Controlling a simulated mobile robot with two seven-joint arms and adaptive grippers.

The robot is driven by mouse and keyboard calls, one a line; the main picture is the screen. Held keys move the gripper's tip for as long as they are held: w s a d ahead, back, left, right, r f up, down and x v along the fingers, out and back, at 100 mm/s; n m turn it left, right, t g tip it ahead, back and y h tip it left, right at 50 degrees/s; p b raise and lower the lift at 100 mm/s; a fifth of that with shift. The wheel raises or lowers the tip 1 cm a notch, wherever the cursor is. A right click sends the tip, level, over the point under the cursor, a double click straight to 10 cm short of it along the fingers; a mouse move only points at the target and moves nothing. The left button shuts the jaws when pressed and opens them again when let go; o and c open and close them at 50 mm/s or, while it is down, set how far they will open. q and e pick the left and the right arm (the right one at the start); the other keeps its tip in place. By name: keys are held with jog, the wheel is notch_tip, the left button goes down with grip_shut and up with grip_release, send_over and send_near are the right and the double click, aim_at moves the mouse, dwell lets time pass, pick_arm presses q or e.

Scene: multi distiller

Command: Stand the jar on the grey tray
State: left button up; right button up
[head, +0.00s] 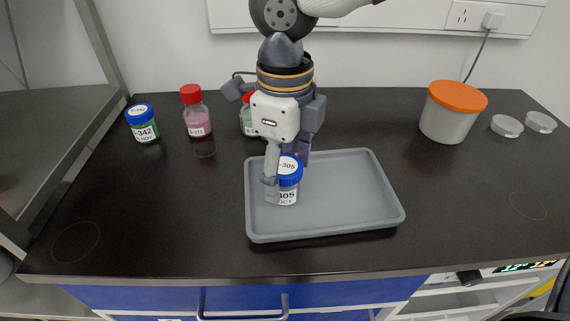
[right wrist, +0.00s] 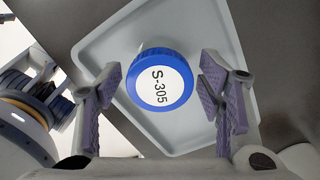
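The jar (head: 287,186) has a blue lid and a white label reading 305. It stands upright on the grey tray (head: 350,190), towards the tray's left side. My right gripper (head: 286,172) reaches down over the jar, with one finger on each side of it. In the right wrist view the jar's blue lid (right wrist: 160,80), marked S-305, lies between the two fingers, with a narrow gap on both sides. The right gripper (right wrist: 158,82) is open there. The jar's far side is hidden by the gripper. My left gripper is not in view.
A blue-lidded jar (head: 142,124) labelled 342 and a red-lidded pink bottle (head: 196,112) stand at the back left. A green bottle (head: 246,116) is partly hidden behind my gripper. An orange-lidded tub (head: 450,112) and two small clear dishes (head: 507,126) stand back right.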

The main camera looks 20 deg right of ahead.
aim_at(285, 165)
jog(key=shift+r, duration=0.1)
notch_tip(285, 165, up, 12)
dwell(0.5)
